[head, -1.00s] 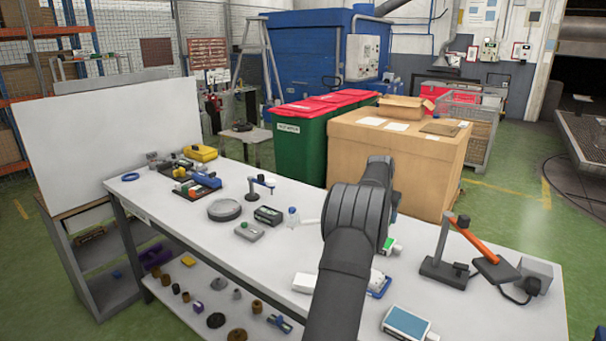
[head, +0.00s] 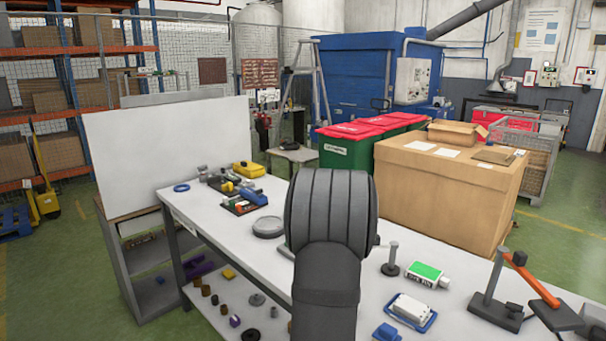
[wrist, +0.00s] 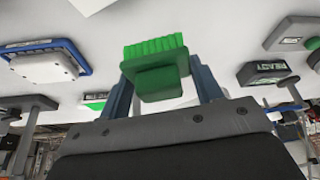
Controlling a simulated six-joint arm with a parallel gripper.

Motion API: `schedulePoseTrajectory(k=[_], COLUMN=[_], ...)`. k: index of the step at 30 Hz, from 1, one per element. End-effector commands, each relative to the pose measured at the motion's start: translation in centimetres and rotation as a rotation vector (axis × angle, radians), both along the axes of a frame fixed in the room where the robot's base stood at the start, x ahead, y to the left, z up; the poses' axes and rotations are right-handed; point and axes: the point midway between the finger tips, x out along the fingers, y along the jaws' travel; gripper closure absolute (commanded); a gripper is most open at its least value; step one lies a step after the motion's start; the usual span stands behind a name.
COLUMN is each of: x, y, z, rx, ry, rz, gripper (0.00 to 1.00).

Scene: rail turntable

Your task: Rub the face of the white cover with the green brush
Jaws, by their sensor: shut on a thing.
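The white cover (head: 412,306) sits in a blue frame at the front right of the table in the head view. In the wrist view it is at the upper left (wrist: 45,68), apart from my gripper. My gripper (wrist: 162,82) is shut on the green brush (wrist: 156,66), with its ridged bristle block pointing up in the picture. In the head view my own arm hides the gripper and the brush.
A green-and-white box (head: 428,274) and a small grey post (head: 391,260) stand behind the cover. A blue object (head: 387,332) lies in front. An orange-armed stand (head: 500,290) is to the right. A grey disc (head: 268,227) lies left of my arm.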

Motion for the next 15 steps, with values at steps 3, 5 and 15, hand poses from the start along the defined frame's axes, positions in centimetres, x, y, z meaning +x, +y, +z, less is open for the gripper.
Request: schedulePoseTrajectory(k=[3, 5, 15], x=[-2.5, -3.6, -6.8], y=[5.7, 7.8, 12.5], z=[-0.6, -0.9, -1.7], rx=[0.000, 0.001, 0.000], ry=[0.000, 0.001, 0.000], rz=[0.102, 0.141, 0.238], gripper=[0.59, 0.59, 0.59])
